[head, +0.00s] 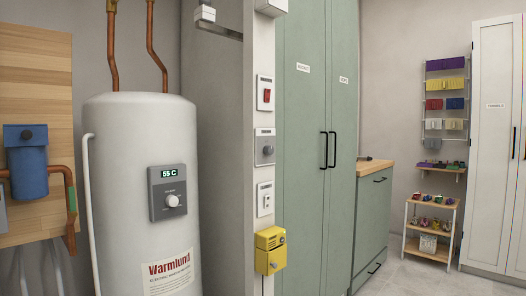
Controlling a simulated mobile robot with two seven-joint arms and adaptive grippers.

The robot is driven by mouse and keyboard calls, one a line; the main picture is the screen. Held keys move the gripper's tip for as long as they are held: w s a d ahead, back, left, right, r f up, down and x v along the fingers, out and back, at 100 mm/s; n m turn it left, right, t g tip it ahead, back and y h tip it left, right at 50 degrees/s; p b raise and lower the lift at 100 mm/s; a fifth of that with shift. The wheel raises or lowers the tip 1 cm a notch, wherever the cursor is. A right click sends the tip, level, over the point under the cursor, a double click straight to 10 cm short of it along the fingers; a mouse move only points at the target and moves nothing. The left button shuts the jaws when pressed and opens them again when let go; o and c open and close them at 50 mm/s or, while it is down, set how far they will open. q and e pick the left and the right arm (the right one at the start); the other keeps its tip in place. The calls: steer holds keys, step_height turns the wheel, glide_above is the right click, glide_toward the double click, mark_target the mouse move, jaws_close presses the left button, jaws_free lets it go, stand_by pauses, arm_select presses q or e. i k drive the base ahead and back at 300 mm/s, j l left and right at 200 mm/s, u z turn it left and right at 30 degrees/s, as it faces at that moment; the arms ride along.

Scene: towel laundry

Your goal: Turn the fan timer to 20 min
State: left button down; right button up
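A narrow white wall strip holds several controls. A plate with a round grey dial (267,150) sits at mid height and looks like the fan timer. Its label and pointer are too small to read, so I cannot tell its setting. A plate with a red rocker switch (265,94) is above it, and a white socket-like plate (265,199) is below it. Another knob (172,201) is on the grey control box of the water heater, under a display reading 55 C. Neither of my grippers is in view.
A large white water heater (140,130) stands left of the strip. A yellow box (268,251) sticks out low on the strip. Tall green cabinets (300,120) and a wood-topped counter (376,166) stand to the right. Grey floor (410,280) is clear at lower right.

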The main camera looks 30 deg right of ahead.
mark_target(267, 150)
steer(key=z, duration=0.9)
steer(key=i+l+z, duration=0.15)
steer(key=l, duration=0.25)
steer(key=i+l+z, duration=0.15)
steer(key=l, duration=0.3)
steer(key=k, duration=0.05)
